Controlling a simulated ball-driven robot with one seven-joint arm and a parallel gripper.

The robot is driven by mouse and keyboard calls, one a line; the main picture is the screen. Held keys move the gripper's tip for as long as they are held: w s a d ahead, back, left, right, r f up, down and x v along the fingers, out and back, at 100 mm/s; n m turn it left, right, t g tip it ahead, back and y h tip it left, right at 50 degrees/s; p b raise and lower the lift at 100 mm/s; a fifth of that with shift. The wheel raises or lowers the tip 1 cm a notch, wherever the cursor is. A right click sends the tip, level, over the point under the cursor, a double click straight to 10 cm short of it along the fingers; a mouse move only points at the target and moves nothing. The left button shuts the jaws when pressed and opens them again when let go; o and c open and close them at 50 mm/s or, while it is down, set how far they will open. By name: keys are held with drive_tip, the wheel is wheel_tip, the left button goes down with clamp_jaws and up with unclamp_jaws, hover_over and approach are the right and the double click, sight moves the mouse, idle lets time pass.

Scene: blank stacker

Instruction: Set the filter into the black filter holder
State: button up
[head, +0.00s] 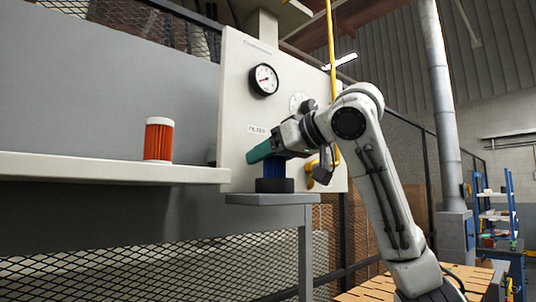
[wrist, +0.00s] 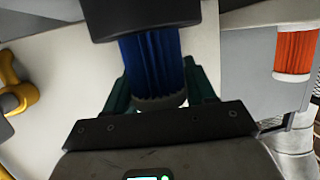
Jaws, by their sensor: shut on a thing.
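The blue pleated filter (head: 273,169) stands upright at the black filter holder (head: 274,185), on a small grey ledge. In the head view its lower end meets the holder's top with no visible gap. My gripper (head: 262,151), with teal fingers, is shut on the filter's upper end. In the wrist view, the picture is turned over: the black holder (wrist: 142,14) is at the top and the blue filter (wrist: 150,62) runs from it down between the fingers (wrist: 160,88). How deep the filter sits in the holder is hidden.
An orange filter (head: 158,139) stands on the pale shelf (head: 100,169) at left. A white panel (head: 235,90) with a round gauge (head: 263,80) rises behind the holder. A yellow valve and pipe (head: 325,168) are close to the right of my gripper.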

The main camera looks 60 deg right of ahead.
drive_tip(key=o, duration=0.7)
drive_tip(key=shift+f, duration=0.15)
drive_tip(key=o, duration=0.4)
drive_tip(key=shift+r, duration=0.3)
drive_tip(key=b+v, duration=0.2)
drive_tip(key=v, duration=1)
